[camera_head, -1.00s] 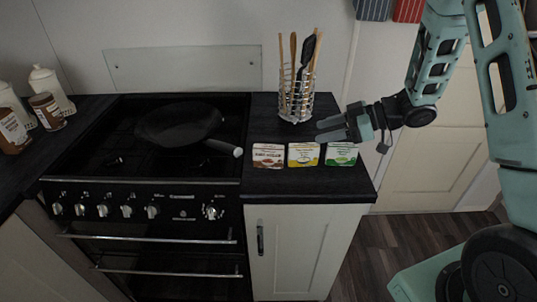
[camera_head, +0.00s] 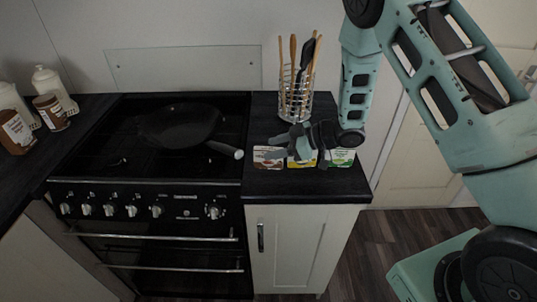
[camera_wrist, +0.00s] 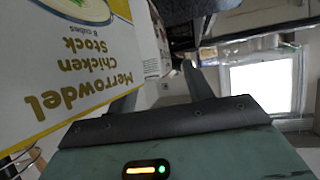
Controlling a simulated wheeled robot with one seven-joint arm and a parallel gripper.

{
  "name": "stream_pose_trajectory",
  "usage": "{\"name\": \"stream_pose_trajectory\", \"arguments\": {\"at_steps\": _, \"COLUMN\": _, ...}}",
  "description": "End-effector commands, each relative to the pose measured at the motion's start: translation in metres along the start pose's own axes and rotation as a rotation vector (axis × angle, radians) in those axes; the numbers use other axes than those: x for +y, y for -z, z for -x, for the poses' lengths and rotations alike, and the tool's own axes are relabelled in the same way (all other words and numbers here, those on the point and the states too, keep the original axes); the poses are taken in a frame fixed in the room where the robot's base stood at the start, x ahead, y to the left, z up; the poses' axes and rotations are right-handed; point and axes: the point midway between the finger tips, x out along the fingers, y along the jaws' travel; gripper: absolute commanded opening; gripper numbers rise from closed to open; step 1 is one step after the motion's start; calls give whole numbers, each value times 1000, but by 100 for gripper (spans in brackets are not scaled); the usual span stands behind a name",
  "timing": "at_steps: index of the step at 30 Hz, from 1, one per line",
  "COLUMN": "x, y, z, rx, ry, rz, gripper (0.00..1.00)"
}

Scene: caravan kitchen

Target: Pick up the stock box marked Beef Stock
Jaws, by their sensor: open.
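Three stock boxes lie in a row on the dark counter right of the stove: a red-brown one (camera_head: 267,160) at the left, a yellow one (camera_head: 303,164) in the middle and a green one (camera_head: 342,158) at the right. Their labels are too small to read in the head view. My gripper (camera_head: 277,148) is open, low over the row, partly covering the yellow box and pointing left at the red-brown one. In the wrist view the yellow box (camera_wrist: 75,60) reads Chicken Stock, upside down and very close. Another box edge (camera_wrist: 153,58) shows beyond my open gripper (camera_wrist: 160,92).
A wire utensil holder (camera_head: 296,100) stands behind the boxes. A dark frying pan (camera_head: 180,126) sits on the stove, its handle reaching toward the red-brown box. Jars (camera_head: 52,112) stand far left. The counter's front strip is clear.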

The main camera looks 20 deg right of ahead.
Motion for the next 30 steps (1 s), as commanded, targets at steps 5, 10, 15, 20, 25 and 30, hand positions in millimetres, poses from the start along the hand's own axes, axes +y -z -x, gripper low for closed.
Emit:
{"name": "stream_pose_trajectory", "arguments": {"at_steps": 5, "x": 0, "y": 0, "z": -8, "rx": 0, "ry": 0, "rz": 0, "gripper": 51}}
{"name": "stream_pose_trajectory", "arguments": {"at_steps": 10, "x": 0, "y": 0, "z": -8, "rx": 0, "ry": 0, "rz": 0, "gripper": 48}}
{"name": "stream_pose_trajectory", "arguments": {"at_steps": 15, "x": 0, "y": 0, "z": -8, "rx": 0, "ry": -1, "rz": -1, "gripper": 1}}
{"name": "stream_pose_trajectory", "arguments": {"at_steps": 20, "x": 0, "y": 0, "z": -8, "rx": 0, "ry": -1, "rz": -1, "gripper": 0}}
{"name": "stream_pose_trajectory", "arguments": {"at_steps": 25, "x": 0, "y": 0, "z": -8, "rx": 0, "ry": -1, "rz": -1, "gripper": 0}}
{"name": "stream_pose_trajectory", "arguments": {"at_steps": 30, "x": 0, "y": 8, "z": -4, "rx": 1, "ry": -1, "rz": 0, "gripper": 0}}
